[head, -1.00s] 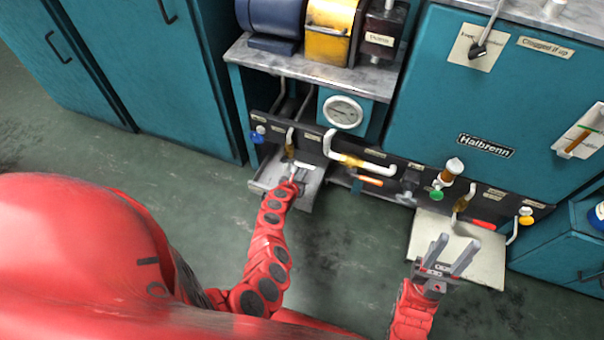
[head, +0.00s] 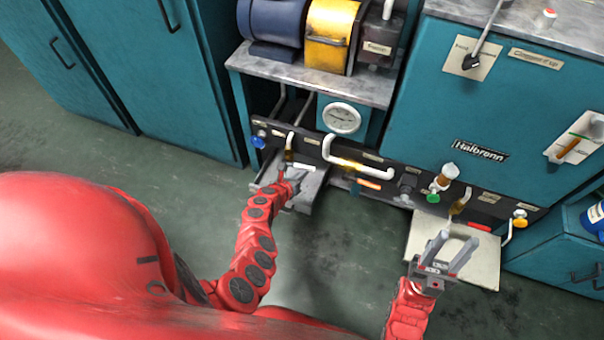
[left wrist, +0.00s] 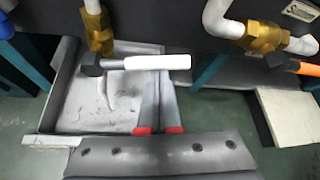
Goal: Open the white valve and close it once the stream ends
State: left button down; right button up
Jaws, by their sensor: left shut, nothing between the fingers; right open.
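The white valve handle (left wrist: 157,62) lies sideways in the left wrist view, running right from a dark lever on a brass valve body (left wrist: 97,38). In the head view the brass body (head: 289,156) shows at the left end of the dark pipe panel. My left gripper (left wrist: 158,78) is shut and empty, its fingertips just below the handle; I cannot tell whether they touch it. A pale curved streak (left wrist: 106,95) shows below the valve, over a grey tray (left wrist: 70,115). My right gripper (head: 456,247) is open and empty, over a pale tray.
A handle with an orange grip (left wrist: 302,67) is to the right of the white one. In the head view, a pressure gauge (head: 342,118) sits above the panel, with green (head: 433,197) and yellow (head: 520,222) knobs at right. The pale right tray (head: 480,268) juts out. Floor in front is open.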

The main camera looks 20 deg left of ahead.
aim_at(295, 165)
pick_arm(q)
jog(key=shift+a+r+n+h+p, duration=0.2)
jog(key=shift+r+n+p, duration=0.05)
jog(key=shift+r, duration=0.15)
jog(key=shift+a+r+n+h+p, duration=0.15)
jog(key=shift+r+n+h+p, duration=0.1)
jog(key=shift+r, duration=0.15)
jog(key=shift+a+r+n+h, duration=0.2)
jog(key=shift+r+n+h, duration=0.25)
jog(key=shift+n, duration=0.05)
jog(key=shift+a+r+n+t+h+b, duration=0.2)
jog(key=shift+a+r+n+h+b, duration=0.2)
jog(key=shift+n+h, duration=0.2)
jog(key=shift+a+r+n+t+h+b, duration=0.25)
jog(key=shift+r+n+h+b, duration=0.1)
jog(key=shift+r+n+h, duration=0.2)
jog(key=shift+w+a+r+n, duration=0.1)
jog(key=shift+a+r+n, duration=0.1)
jog(key=shift+n, duration=0.15)
jog(key=shift+d, duration=0.1)
